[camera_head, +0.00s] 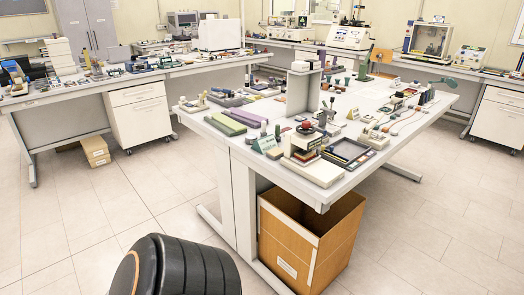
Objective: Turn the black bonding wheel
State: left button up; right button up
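I cannot pick out the black bonding wheel for certain; the items on the tables are small in this view. A small bench device with a dark body and a reddish top (305,127) stands near the front corner of the middle table (320,178). A black tray with a framed edge (349,153) lies to its right. Neither of my grippers is in view, so whether they hold anything does not show.
A black ribbed part with an orange ring, probably mine, fills the bottom left. An open brown bin (290,243) stands under the middle table's front end. A side table with a white drawer unit (139,113) is at left. The tiled floor (120,205) between is clear.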

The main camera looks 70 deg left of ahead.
aim_at(306, 126)
jog(key=u, duration=2)
jog(key=i+l+u, duration=0.3)
jog(key=u, duration=0.2)
jog(key=i+l+u, duration=0.2)
jog(key=l+u, duration=0.3)
jog(key=j, duration=0.1)
